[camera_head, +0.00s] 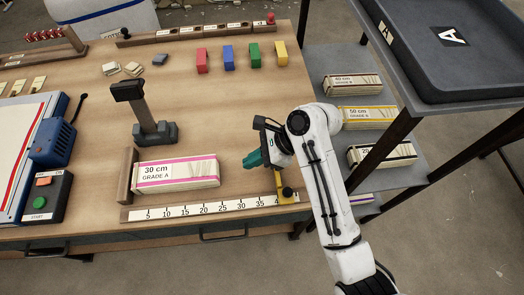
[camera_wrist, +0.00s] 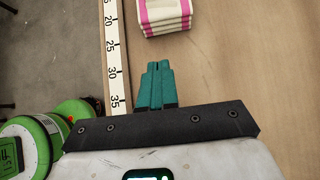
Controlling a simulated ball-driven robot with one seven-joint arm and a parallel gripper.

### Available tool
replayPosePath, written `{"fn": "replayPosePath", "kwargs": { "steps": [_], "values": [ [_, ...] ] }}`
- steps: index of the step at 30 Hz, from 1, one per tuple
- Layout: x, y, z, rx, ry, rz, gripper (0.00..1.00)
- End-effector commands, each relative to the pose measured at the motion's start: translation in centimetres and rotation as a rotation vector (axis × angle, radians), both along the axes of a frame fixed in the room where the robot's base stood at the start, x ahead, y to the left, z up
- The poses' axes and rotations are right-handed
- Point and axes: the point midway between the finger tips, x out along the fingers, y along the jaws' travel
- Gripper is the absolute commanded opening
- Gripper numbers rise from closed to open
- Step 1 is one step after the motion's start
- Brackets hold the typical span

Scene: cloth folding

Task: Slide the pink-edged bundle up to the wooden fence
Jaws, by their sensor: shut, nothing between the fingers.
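The pink-edged bundle (camera_head: 178,175), labelled 30 cm GRADE A, lies flat behind the ruler. Its left end is at the upright wooden fence (camera_head: 126,178), touching or nearly so; I cannot tell if a thin gap is left. My gripper (camera_head: 252,160) is to the right of the bundle, apart from it, with its teal fingers shut and empty. In the wrist view the shut fingertips (camera_wrist: 158,66) point toward the near end of the bundle (camera_wrist: 165,15), with bare wood between. The fence is out of the wrist view.
A ruler strip (camera_head: 205,208) runs along the front edge, with a yellow stop (camera_head: 284,187) near its right end. A dark post stand (camera_head: 150,112) stands behind the bundle. A control box (camera_head: 46,197) is left of the fence. Shelves with other bundles (camera_head: 367,115) stand right.

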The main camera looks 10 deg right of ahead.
Motion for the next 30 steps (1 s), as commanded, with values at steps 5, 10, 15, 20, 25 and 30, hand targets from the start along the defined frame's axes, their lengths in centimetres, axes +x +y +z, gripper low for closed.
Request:
{"fn": "replayPosePath", "kwargs": {
  "steps": [5,10,15,20,25,30],
  "values": [
    [0.0,2.5,-2.6,-0.001,0.003,0.003,0.0],
    [0.1,5.0,-2.4,-0.001,0.0,0.003,0.0],
    [0.1,6.2,-2.4,-0.001,0.0,0.001,0.0],
    [0.2,6.5,-2.5,0.0,-0.001,0.001,0.0],
    [0.2,6.5,-2.5,0.0,0.0,0.0,0.0],
    [0.2,6.7,-2.3,0.0,0.001,0.001,0.0]
  ]
}}
